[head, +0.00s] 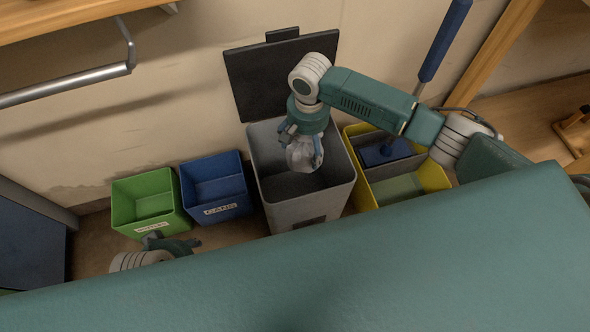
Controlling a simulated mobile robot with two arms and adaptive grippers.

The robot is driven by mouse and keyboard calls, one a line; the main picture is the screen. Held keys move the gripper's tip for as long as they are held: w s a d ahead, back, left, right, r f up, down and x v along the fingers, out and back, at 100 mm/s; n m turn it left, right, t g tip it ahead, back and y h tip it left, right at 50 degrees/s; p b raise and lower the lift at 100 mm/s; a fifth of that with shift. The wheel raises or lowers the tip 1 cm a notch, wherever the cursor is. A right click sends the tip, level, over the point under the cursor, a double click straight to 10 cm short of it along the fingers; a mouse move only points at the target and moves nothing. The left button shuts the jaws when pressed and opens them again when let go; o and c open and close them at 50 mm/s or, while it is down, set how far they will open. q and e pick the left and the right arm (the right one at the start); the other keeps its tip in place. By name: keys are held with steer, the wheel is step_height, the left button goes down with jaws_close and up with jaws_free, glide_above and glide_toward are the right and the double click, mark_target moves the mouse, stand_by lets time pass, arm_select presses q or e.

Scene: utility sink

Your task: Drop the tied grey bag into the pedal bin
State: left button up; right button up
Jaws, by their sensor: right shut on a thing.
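The pedal bin (318,204) is a grey bin near the middle, its black lid (275,80) raised against the wall. My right gripper (303,148) hangs over the bin's opening and is shut on the tied grey bag (301,156). The bag is a small, pale, crumpled lump, partly hidden by the fingers. It appears over the bin's mouth; its exact height against the rim is hard to tell. My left gripper (190,246) is low at the left, in front of the green bin, seemingly empty, with its fingers partly hidden.
A green bin (147,202) and a blue bin labelled CANS (218,187) stand left of the grey bin. A shelf with a metal rail (65,85) juts out at upper left.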

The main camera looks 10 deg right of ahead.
steer(key=shift+w+f+b, duration=0.1)
steer(key=shift+f+b, duration=0.65)
arm_select(q)
steer(key=shift+v, duration=2.25)
arm_select(e)
steer(key=shift+f, duration=0.15)
arm_select(q)
steer(key=shift+a, duration=0.1)
arm_select(e)
steer(key=o, duration=1.8)
steer(key=shift+o, duration=0.2)
step_height(320, 180, up, 12)
